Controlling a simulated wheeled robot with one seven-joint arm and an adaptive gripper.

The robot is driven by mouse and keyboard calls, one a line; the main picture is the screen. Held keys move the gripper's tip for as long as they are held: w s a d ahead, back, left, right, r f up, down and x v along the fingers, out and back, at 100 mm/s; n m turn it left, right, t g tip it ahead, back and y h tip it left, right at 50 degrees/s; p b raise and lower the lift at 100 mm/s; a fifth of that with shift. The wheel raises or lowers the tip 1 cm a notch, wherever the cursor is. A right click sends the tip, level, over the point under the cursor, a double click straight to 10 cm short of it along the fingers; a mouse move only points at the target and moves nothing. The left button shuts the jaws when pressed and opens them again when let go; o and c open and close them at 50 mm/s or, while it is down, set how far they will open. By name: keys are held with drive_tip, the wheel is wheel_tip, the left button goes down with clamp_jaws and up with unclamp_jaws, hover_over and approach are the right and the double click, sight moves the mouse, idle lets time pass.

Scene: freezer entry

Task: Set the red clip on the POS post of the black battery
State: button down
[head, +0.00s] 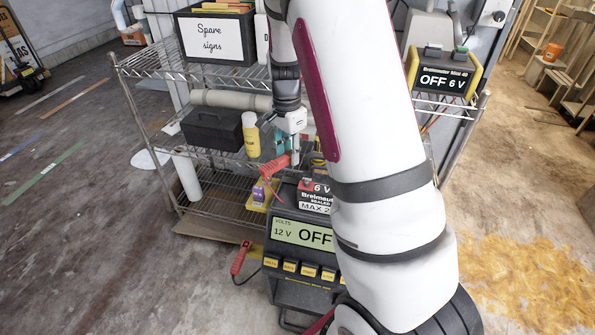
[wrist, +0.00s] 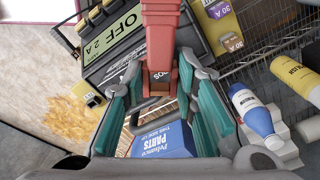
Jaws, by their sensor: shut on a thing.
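My gripper (head: 293,150) is shut on a red clip (head: 272,166), holding it above and left of the black battery (head: 316,186). The clip also shows in the wrist view (wrist: 160,35), between my teal-padded fingers (wrist: 160,95). The battery has a "6 V" mark and a white label; my arm hides its right part. A red patch shows at its top left, but I cannot make out the post itself.
A charger (head: 300,236) reading "12 V OFF" stands below the battery. Another red clip (head: 240,258) hangs at its left. A wire shelf (head: 190,215) behind holds a black toolbox (head: 212,128) and yellow bottle (head: 251,135). A second charger (head: 443,78) reads "OFF 6 V".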

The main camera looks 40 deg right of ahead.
sight(304, 182)
drive_tip(key=shift+s+d+f+m+b, duration=0.2)
drive_tip(key=shift+d+f+m+b, duration=0.55)
drive_tip(key=shift+m, duration=0.15)
drive_tip(key=shift+s+d+f+m+b, duration=0.2)
drive_tip(key=shift+d+f+m+b, duration=0.55)
drive_tip(key=shift+m, duration=0.15)
drive_tip(key=shift+s+d+f+m+b, duration=0.2)
drive_tip(key=shift+d+f+m+b, duration=0.5)
drive_tip(key=shift+m, duration=0.2)
drive_tip(key=shift+r, duration=0.1)
drive_tip(key=shift+f+b, duration=0.95)
drive_tip(key=shift+f, duration=1.1)
drive_tip(key=shift+f, duration=1.35)
drive_tip(key=c, duration=1.2)
unclamp_jaws()
drive_tip(key=shift+b, duration=0.3)
